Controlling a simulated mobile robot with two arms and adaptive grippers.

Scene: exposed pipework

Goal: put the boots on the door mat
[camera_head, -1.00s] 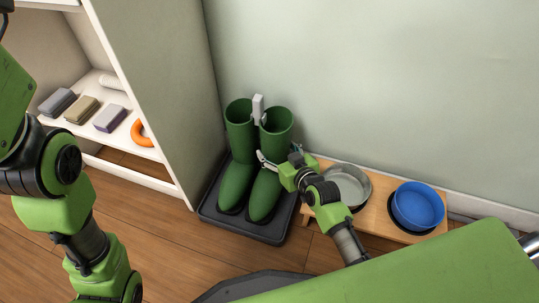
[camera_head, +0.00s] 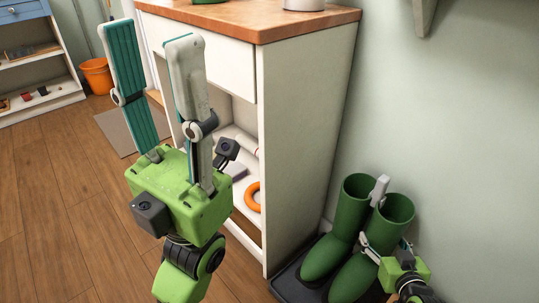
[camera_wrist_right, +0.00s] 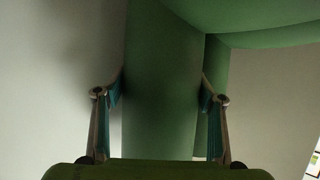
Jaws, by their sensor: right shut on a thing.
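Two green boots stand upright side by side in a black tray (camera_head: 289,284) against the wall: the left boot (camera_head: 347,222) and the right boot (camera_head: 391,213). A pale clip-like piece (camera_head: 380,189) sits between their tops. My right gripper (camera_head: 384,243) is shut on the right boot's shaft; in the right wrist view the green shaft (camera_wrist_right: 162,90) fills the space between its fingers. My left gripper (camera_head: 152,50) is open and empty, raised in front of the cabinet. A flat grey-brown mat (camera_head: 112,126), probably the door mat, lies on the floor behind it, partly hidden.
A white cabinet with a wooden top (camera_head: 290,22) stands between the boots and the mat. Its shelf holds an orange ring (camera_head: 253,196). An orange bucket (camera_head: 97,76) and a blue-topped shelf unit (camera_head: 30,50) stand far left. The wooden floor at left is clear.

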